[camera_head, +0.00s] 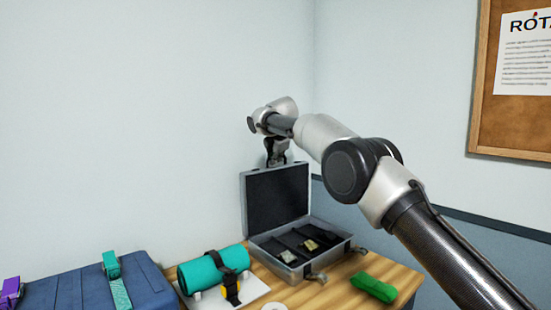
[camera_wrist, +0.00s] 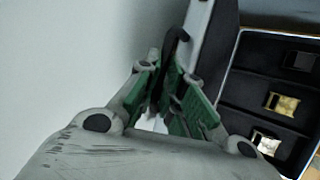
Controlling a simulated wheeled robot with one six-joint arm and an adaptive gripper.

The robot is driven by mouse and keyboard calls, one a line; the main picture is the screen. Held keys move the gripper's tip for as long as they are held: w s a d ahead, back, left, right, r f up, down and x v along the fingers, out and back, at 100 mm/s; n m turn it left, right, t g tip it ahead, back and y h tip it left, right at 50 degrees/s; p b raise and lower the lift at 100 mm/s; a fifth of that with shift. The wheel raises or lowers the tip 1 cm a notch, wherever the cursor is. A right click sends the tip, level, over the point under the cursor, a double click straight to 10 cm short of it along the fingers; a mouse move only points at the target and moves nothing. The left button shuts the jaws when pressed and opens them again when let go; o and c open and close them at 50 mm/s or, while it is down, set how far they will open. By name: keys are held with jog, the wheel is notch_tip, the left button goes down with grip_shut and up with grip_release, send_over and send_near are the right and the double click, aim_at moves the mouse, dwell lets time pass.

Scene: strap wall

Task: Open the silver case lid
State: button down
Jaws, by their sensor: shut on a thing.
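The silver case (camera_head: 300,257) stands on the wooden table with its lid (camera_head: 277,199) raised to about upright, its dark lining facing forward. Inside the dark base are several compartments with small gold and silver pieces. My gripper (camera_head: 277,160) is at the top edge of the lid. In the wrist view my gripper (camera_wrist: 172,95) has its green finger pads shut on a dark curved part at the lid's edge, which looks like the case handle. The lid (camera_wrist: 212,50) rises beside the fingers, and the open case base (camera_wrist: 270,95) lies to the right.
Left of the case, a teal roll (camera_head: 213,268) with a black strap lies on a white board. A blue case (camera_head: 85,288) with straps is at far left. A green folded strap (camera_head: 373,287) lies right of the case. The wall stands close behind.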

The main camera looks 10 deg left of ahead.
jog(key=shift+r, duration=0.4)
jog(key=c, duration=1.5)
grip_release()
jog(key=shift+c, duration=0.2)
jog(key=shift+f, duration=0.15)
jog(key=v, duration=1.2)
jog(key=shift+s, duration=0.1)
